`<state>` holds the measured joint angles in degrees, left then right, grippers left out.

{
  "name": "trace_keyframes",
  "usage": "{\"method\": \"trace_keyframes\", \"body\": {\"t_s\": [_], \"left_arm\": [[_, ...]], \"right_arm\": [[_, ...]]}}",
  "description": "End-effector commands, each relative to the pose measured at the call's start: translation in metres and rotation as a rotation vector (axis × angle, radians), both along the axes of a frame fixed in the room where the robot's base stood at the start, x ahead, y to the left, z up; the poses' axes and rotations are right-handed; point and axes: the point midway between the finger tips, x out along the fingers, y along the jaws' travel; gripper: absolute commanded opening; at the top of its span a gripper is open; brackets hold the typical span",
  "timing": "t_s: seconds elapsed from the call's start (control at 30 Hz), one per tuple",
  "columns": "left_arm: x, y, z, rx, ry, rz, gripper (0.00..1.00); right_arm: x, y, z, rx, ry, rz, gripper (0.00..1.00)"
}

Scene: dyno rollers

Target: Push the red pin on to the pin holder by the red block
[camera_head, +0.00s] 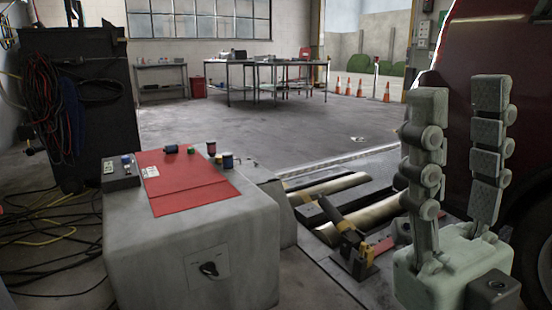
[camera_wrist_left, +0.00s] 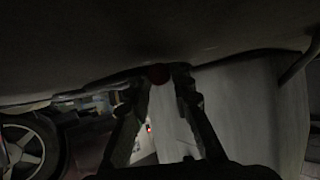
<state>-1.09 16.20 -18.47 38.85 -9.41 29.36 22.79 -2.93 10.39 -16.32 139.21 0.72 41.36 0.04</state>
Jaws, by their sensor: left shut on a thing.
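My left gripper does not show in the head view. My right gripper (camera_head: 460,92) stands at the right of the head view, its two segmented fingers pointing up, apart and empty. A small red part (camera_head: 384,245) lies on the floor beside a yellow-black mechanism (camera_head: 350,238). I cannot make out the pin holder.
A grey cabinet (camera_head: 190,250) stands at the front left, with a red folder (camera_head: 185,180), a button box (camera_head: 121,172) and small spools on top. Floor rollers (camera_head: 335,187) lie beyond the mechanism. A red car (camera_head: 465,50) stands at the right.

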Motion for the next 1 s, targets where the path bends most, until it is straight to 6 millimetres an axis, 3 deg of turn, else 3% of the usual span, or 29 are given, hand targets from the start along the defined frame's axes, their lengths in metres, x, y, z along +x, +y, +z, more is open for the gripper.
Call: {"method": "trace_keyframes", "body": {"t_s": [1.0], "left_arm": [[0.000,0.000,0.051,0.000,0.001,0.000,0.00]], "right_arm": [[0.000,0.000,0.049,-0.001,0.001,0.000,0.40]]}}
